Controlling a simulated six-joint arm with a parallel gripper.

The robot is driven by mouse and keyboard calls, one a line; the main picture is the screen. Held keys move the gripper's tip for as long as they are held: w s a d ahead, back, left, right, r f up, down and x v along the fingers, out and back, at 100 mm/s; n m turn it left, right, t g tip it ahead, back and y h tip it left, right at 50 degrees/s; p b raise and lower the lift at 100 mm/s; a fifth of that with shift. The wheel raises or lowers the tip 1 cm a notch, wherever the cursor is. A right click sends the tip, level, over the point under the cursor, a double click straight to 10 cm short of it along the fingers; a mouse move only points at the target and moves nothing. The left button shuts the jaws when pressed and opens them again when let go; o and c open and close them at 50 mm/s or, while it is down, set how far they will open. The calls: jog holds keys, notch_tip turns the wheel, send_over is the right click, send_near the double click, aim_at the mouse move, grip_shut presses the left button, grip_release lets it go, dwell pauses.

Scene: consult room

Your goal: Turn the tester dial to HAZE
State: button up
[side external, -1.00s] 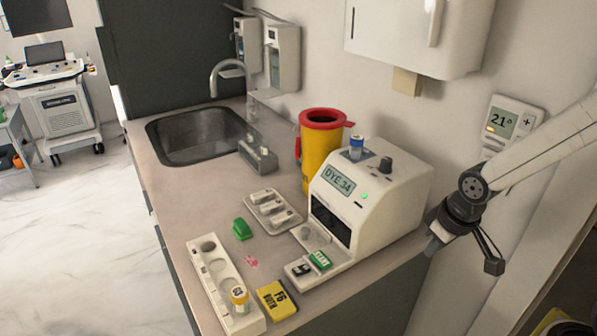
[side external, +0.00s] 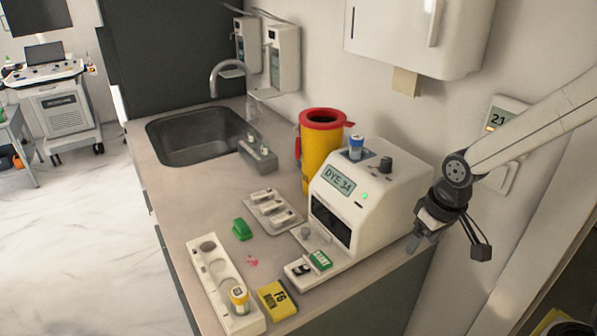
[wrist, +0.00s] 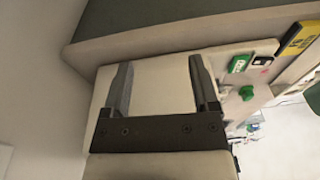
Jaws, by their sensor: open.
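The tester (side external: 385,215) is a white box at the counter's right end, with a screen (side external: 340,181) reading "DYE 34". A dark knob (side external: 386,164), which looks like the dial, stands on its top. Its markings are too small to read. My gripper (side external: 415,243) is right of the tester, lower than the knob, pointing down near the counter edge. In the wrist view my gripper (wrist: 162,78) is open and empty, with a pale surface of the tester (wrist: 160,85) beyond the fingers. The dark knob cannot be made out there.
A yellow sharps bin (side external: 318,150) is behind. A green START button (side external: 320,260), a yellow box (side external: 277,299) and a white rack (side external: 218,275) are in front. The wall is close on the right.

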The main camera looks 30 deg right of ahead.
aim_at(386, 158)
jog(key=w+a+r+g, duration=0.1)
jog(key=w+r, duration=0.3)
jog(key=w+a+r+n+g, duration=0.1)
jog(key=w+r+g, duration=0.1)
jog(key=w+r, duration=0.2)
jog(key=w+a+r+n+g, duration=0.1)
jog(key=w+a+r+g, duration=0.1)
jog(key=w+r, duration=0.2)
jog(key=shift+w+a+r+y, duration=0.1)
jog(key=shift+w+y, duration=0.2)
jog(key=shift+w, duration=0.45)
jog(key=w+d+r+n+g+h, duration=0.1)
jog(key=w+d+r+n+h, duration=0.1)
jog(key=d, duration=0.4)
notch_tip(386, 158, up, 2)
jog(key=shift+w+r+n+h, duration=0.1)
jog(key=shift+w+n+h, duration=0.4)
jog(key=shift+w, duration=0.7)
jog(key=shift+x, duration=3.9)
grip_shut()
